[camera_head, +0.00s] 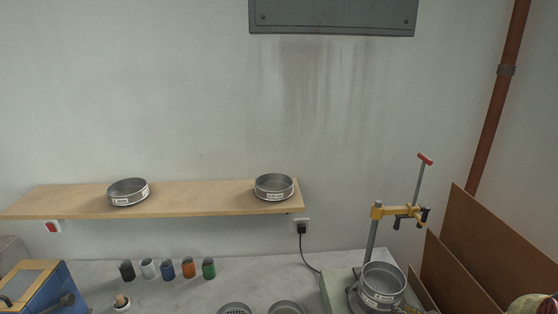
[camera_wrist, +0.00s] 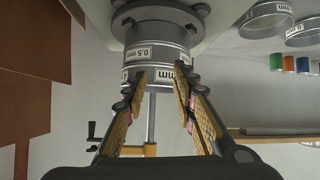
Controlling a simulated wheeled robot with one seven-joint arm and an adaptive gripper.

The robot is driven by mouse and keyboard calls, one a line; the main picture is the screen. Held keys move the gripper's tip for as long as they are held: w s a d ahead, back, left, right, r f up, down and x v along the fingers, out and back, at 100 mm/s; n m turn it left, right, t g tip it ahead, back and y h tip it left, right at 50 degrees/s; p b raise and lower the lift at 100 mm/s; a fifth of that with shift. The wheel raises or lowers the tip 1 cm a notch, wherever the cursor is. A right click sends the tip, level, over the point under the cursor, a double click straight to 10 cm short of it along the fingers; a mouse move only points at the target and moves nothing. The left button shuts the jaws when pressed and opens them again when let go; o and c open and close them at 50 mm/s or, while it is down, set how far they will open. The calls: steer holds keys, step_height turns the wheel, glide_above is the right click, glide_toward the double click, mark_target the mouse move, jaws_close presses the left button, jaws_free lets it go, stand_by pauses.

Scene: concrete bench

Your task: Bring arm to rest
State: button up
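My gripper (camera_wrist: 157,82) shows in the wrist view with its two yellow-and-black fingers spread apart. Nothing is held between them. Its tips are close to a stack of metal sieves (camera_wrist: 157,57) with white labels, one reading 0.5 mm; whether they touch it I cannot tell. The wrist view looks upside down. In the head view the sieve stack (camera_head: 382,283) stands at the lower right, beside a clamp post (camera_head: 373,235) with a yellow clamp and a red-handled screw.
A wooden shelf (camera_head: 210,197) carries two sieves, left (camera_head: 128,193) and right (camera_head: 274,188). Several coloured cups (camera_head: 167,268) stand on the concrete bench (camera_head: 250,275). Brown boards (camera_head: 465,255) lean at the right. A grey box (camera_head: 333,15) hangs above; the wall space between is clear.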

steer(key=s+d+f+m+g+h, duration=0.2)
steer(key=s+d+f+g+h, duration=0.1)
steer(key=s+d, duration=0.25)
steer(key=s+r+m+g+h+b, duration=0.1)
steer(key=s+r+m+g+h, duration=0.2)
steer(key=s, duration=0.5)
steer(key=s+a+r+n+y+b, duration=0.1)
steer(key=s+a+r, duration=0.2)
steer(key=a, duration=0.6)
steer(key=s+a+r+n+y+b, duration=0.1)
steer(key=s+a+r+y+b, duration=0.1)
steer(key=a+r, duration=0.4)
steer(key=s+a+r+y+b, duration=0.2)
steer(key=s+a+r, duration=0.3)
steer(key=a, duration=0.6)
steer(key=shift+a+n, duration=0.3)
steer(key=shift+n, duration=0.1)
steer(key=shift+s+a, duration=0.1)
